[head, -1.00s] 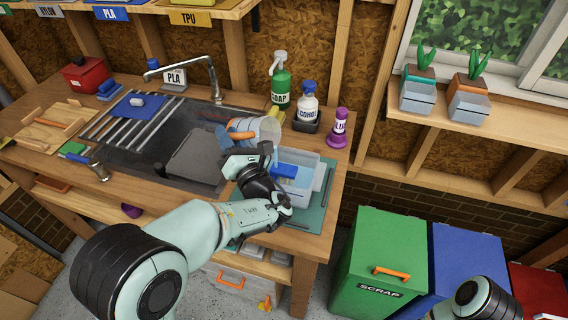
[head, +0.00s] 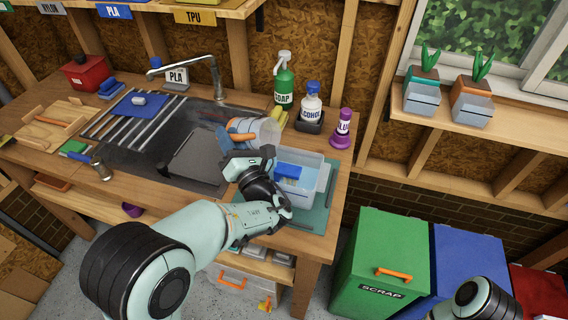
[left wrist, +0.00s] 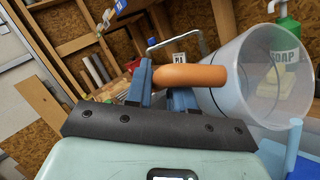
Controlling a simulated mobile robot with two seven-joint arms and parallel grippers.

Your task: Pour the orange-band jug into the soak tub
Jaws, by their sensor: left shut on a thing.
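The clear jug (head: 262,130) with its orange handle is tipped over, its mouth toward the right, above the counter beside the soak tub. My left gripper (head: 238,137) is shut on the orange handle. In the left wrist view, its blue fingers (left wrist: 160,88) are around the handle, and the clear jug body (left wrist: 245,85) extends to the right. The soak tub (head: 316,182) is a clear box just below and right of the jug, with a blue piece inside. I cannot clearly see liquid leaving the jug. My right gripper is out of view.
The tub stands on a green mat (head: 318,215) near the counter's right end. A soap bottle (head: 284,82), an alcohol bottle (head: 310,105) and a purple glue bottle (head: 342,128) stand behind it. The sink (head: 150,140) with its faucet (head: 212,75) is to the left.

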